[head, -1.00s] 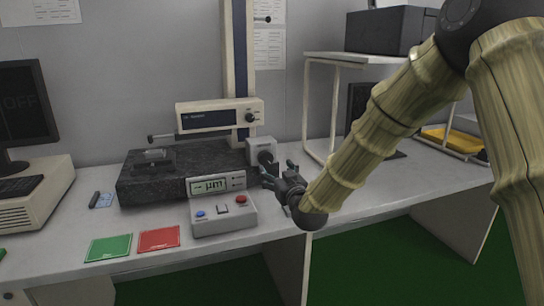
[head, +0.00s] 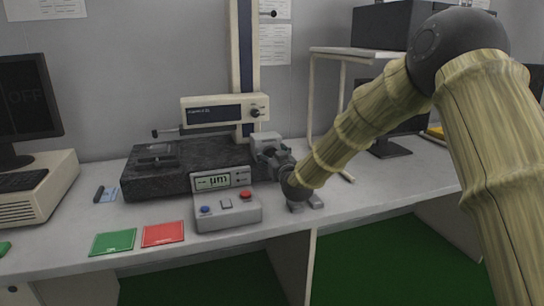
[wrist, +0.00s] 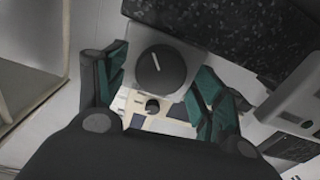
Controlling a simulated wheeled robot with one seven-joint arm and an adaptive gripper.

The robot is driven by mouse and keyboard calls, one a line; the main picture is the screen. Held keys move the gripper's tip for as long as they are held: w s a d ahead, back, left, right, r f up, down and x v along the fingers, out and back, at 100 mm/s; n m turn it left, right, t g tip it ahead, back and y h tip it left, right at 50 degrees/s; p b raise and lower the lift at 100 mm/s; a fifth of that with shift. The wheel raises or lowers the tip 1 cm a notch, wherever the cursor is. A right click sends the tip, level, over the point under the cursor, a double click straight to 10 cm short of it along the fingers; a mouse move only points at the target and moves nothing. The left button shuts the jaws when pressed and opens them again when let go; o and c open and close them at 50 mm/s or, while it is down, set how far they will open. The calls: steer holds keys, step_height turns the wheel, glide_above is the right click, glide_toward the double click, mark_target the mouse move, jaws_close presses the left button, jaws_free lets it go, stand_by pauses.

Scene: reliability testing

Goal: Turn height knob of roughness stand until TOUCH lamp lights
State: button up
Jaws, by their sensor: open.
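The roughness stand has a granite base (head: 190,167) and a tall column (head: 246,60) carrying a cream drive unit (head: 225,108). A grey housing (head: 266,137) sits beside the column foot; its knob is hidden by my gripper in the head view. The wrist view shows this dark round knob (wrist: 160,68) with a white pointer line, on a pale square face. My gripper (head: 269,158) is at the housing, open, its teal-padded fingers on either side of the knob with gaps showing. I cannot make out a TOUCH lamp or whether it is lit.
A control box (head: 228,210) with a µm display and red and blue buttons stands close left of my gripper. A green card (head: 114,242) and red card (head: 163,234) lie at the front. A white shelf frame (head: 312,100) stands right. The bench between is fairly clear.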

steer(key=shift+c, duration=0.2)
steer(key=c, duration=1)
steer(key=shift+r+m, duration=0.1)
steer(key=shift+m, duration=0.3)
steer(key=m, duration=0.3)
steer(key=shift+d+p, duration=0.15)
steer(key=shift+p, duration=0.25)
steer(key=m, duration=0.5)
steer(key=shift+w+d+m, duration=0.1)
steer(key=shift+d+m, duration=0.05)
steer(key=shift+m, duration=0.15)
steer(key=m+b, duration=0.1)
steer(key=m, duration=0.2)
steer(key=m+b, duration=0.1)
steer(key=m, duration=0.2)
steer(key=m+b, duration=0.1)
steer(key=m, duration=0.3)
steer(key=shift+f, duration=0.3)
steer(key=shift+m, duration=0.4)
